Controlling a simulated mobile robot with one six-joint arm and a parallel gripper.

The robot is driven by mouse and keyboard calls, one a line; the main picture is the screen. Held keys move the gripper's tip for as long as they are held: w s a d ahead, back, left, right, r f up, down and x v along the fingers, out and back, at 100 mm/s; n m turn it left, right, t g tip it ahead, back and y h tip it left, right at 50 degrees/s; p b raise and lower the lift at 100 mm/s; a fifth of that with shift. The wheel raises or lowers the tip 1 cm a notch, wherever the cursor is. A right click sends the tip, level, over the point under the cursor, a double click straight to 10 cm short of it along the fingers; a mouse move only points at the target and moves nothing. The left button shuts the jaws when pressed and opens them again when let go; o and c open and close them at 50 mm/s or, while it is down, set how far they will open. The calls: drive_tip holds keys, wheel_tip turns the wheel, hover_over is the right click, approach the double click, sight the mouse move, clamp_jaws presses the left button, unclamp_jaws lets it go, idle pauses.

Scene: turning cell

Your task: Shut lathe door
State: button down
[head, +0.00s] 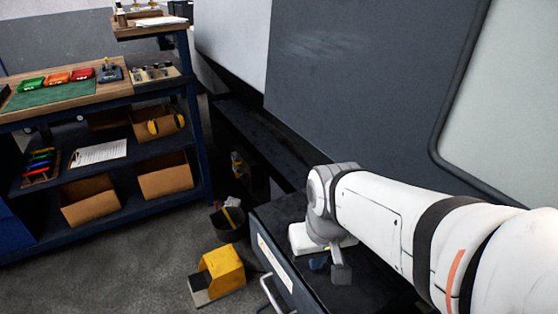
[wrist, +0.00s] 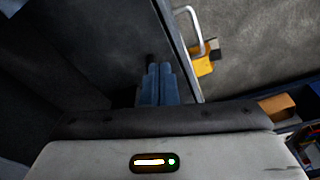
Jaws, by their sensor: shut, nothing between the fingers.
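The lathe fills the right of the head view. Its large dark grey panel (head: 350,75), which looks like the door, has a rounded dark frame around a pale pane (head: 510,105) at the right. I cannot tell how far the door stands open. My gripper (head: 318,263) points down over a dark surface at the machine's front, clear of the large panel. In the wrist view its two blue fingers (wrist: 158,68) are together with nothing between them. The wrist hides part of the surface below.
A dark cabinet (head: 275,258) with a metal bar handle (head: 272,294) stands under my gripper; the handle also shows in the wrist view (wrist: 198,28). A yellow object (head: 220,270) and a dark bucket (head: 227,222) are on the floor. A workbench (head: 95,97) stands left.

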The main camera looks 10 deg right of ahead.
drive_tip(key=shift+w+a+r, duration=0.15)
drive_tip(key=w+d+r+n+g+p, duration=0.1)
drive_tip(key=w+r+g+p, duration=0.15)
drive_tip(key=w, duration=0.45)
drive_tip(key=w+d+r+n+g+h+p, duration=0.1)
drive_tip(key=w+n+g+p, duration=0.15)
drive_tip(key=w, duration=0.45)
drive_tip(key=w+d+r+g+p, duration=0.1)
drive_tip(key=w+d+p, duration=0.15)
drive_tip(key=w, duration=0.45)
drive_tip(key=x, duration=0.8)
drive_tip(key=shift+s+a+f, duration=0.25)
drive_tip(key=shift+s+a, duration=0.1)
drive_tip(key=shift+s, duration=0.1)
drive_tip(key=s, duration=0.2)
drive_tip(key=s+d, duration=0.1)
drive_tip(key=shift+f, duration=0.3)
drive_tip(key=shift+s+d, duration=0.25)
drive_tip(key=shift+s, duration=0.3)
drive_tip(key=shift+f, duration=0.1)
